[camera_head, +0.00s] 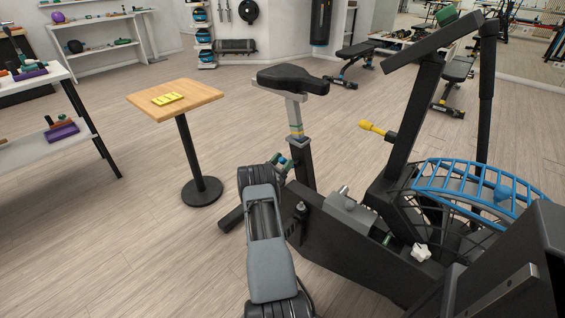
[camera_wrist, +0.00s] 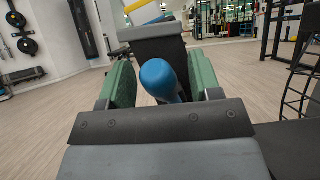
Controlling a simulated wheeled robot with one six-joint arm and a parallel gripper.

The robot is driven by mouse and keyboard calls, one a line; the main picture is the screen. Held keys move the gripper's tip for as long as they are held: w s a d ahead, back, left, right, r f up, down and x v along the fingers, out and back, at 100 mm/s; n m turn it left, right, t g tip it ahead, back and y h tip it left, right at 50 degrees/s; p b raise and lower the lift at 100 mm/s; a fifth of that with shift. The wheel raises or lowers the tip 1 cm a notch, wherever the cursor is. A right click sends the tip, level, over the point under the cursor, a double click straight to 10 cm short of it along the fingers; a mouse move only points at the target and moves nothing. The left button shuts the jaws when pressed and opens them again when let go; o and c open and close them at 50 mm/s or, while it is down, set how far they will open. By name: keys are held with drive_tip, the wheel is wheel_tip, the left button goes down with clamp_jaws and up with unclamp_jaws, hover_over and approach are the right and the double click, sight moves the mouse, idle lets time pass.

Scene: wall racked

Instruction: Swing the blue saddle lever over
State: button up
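The blue saddle lever (camera_head: 281,160) sits low beside the saddle post (camera_head: 297,118) of the exercise bike, under the black saddle (camera_head: 292,80). In the wrist view its rounded blue knob (camera_wrist: 160,80) stands between my two green finger pads. My gripper (camera_head: 284,165) is at the lever, mostly hidden behind my wrist in the head view. In the wrist view my gripper (camera_wrist: 163,82) is open around the knob, with narrow gaps at its sides. The lower part of the lever is hidden by my gripper.
A yellow-ended lever (camera_head: 373,128) sticks out of the bike's front post. A blue-rimmed wheel guard (camera_head: 470,180) is at right. A small wooden table (camera_head: 195,92) with a yellow item (camera_head: 167,99) stands to the left. The floor between table and bike is clear.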

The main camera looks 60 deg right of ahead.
drive_tip(key=v, duration=1.3)
drive_tip(key=shift+a+f+p, duration=0.2)
drive_tip(key=shift+a+p, duration=0.15)
